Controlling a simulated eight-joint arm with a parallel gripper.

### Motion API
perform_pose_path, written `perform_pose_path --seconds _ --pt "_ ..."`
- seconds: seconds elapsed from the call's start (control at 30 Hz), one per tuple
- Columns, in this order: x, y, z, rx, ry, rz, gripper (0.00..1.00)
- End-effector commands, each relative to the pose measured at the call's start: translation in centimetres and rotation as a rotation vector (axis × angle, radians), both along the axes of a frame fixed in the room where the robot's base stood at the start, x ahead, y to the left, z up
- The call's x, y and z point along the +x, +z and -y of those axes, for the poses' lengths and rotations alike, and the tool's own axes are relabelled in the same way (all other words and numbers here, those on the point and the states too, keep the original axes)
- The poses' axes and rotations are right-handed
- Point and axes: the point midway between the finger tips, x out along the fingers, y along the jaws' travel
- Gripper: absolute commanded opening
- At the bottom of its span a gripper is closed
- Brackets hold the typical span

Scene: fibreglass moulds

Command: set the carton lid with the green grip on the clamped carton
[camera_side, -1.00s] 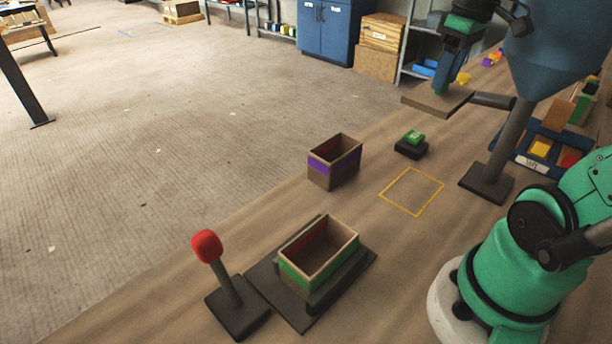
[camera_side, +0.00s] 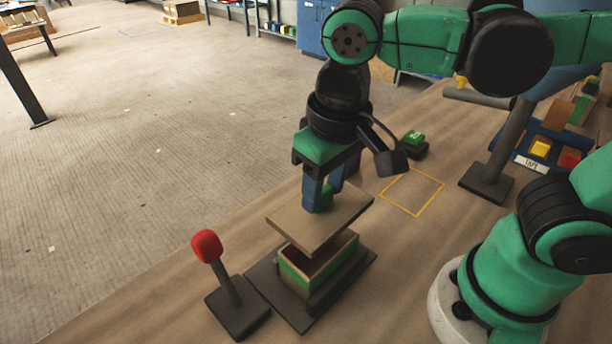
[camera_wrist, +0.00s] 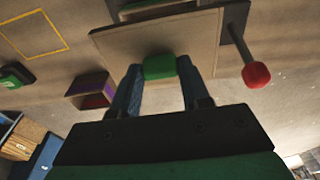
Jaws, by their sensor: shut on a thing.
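The carton lid (camera_side: 300,226) is a flat brown board with a green grip (camera_side: 326,197) on top. My gripper (camera_side: 322,200) is shut on the green grip; the wrist view shows both fingers around the grip (camera_wrist: 160,67). The lid hangs just above the clamped carton (camera_side: 297,272), slightly tilted and covering part of its opening. The carton has a green band and stands open in a dark clamp base (camera_side: 352,268). In the wrist view the lid (camera_wrist: 160,42) hides most of the carton.
A post with a red knob (camera_side: 207,246) stands left of the clamp. A yellow square outline (camera_side: 412,192) and a dark block with a green top (camera_side: 413,142) lie to the right. A purple-banded carton (camera_wrist: 90,88) shows in the wrist view, hidden by my arm in the side view.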

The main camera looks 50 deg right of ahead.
Motion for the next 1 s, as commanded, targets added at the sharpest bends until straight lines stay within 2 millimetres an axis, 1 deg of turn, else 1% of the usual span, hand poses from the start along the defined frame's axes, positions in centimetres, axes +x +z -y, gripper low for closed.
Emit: perform_pose_path --seconds 0.17,0.63,0.8,1.0 --pt "-0.2 -0.7 -0.5 0.001 -0.001 0.002 0.0" --pt "-0.2 -4.8 -0.4 0.001 -0.001 0.002 0.0" --pt "-0.2 -5.5 -0.4 0.001 -0.001 0.002 0.0" --pt "-0.3 -5.6 -0.4 0.001 -0.001 0.002 0.0"
